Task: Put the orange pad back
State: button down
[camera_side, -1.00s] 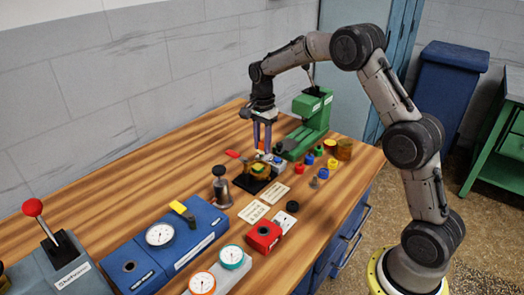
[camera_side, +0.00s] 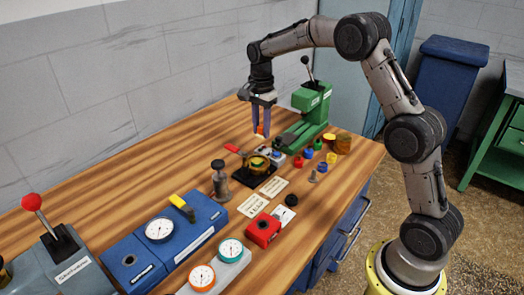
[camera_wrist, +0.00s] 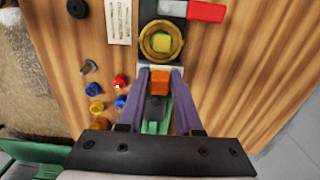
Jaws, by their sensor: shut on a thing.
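My gripper (camera_side: 261,131) is shut on the small orange pad (camera_wrist: 160,82), gripping it between its two purple fingertips. The pad also shows low between the fingers in the side view (camera_side: 261,129), above the table. Just beyond it in the wrist view is a round brass ring (camera_wrist: 162,40) with a yellow-green piece in its middle. The ring sits on a dark base (camera_side: 254,180) in the side view, with a red handle (camera_side: 233,148) beside it. A small pale block (camera_side: 271,153) stands below my gripper, partly hidden in the wrist view.
A green press (camera_side: 312,102) with a black lever stands right of my gripper. Several small coloured knobs (camera_side: 308,153) and a brass cup (camera_side: 343,142) stand at the right. A dark metal post (camera_side: 220,180) and blue gauge box (camera_side: 172,235) stand at the front left. The back left table is clear.

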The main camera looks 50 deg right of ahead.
jog(key=shift+s+f, duration=0.1)
jog(key=shift+f, duration=0.25)
jog(key=s+a+r, duration=0.1)
jog(key=s+a, duration=0.1)
jog(key=s, duration=2)
send_over(288, 175)
jog(key=f, duration=0.5)
jog(key=s+f, duration=0.1)
jog(key=f, duration=0.2)
jog(key=shift+a+f, duration=0.1)
jog(key=shift+w+f, duration=0.55)
jog(key=shift+f, duration=1.5)
jog(key=shift+f, duration=0.15)
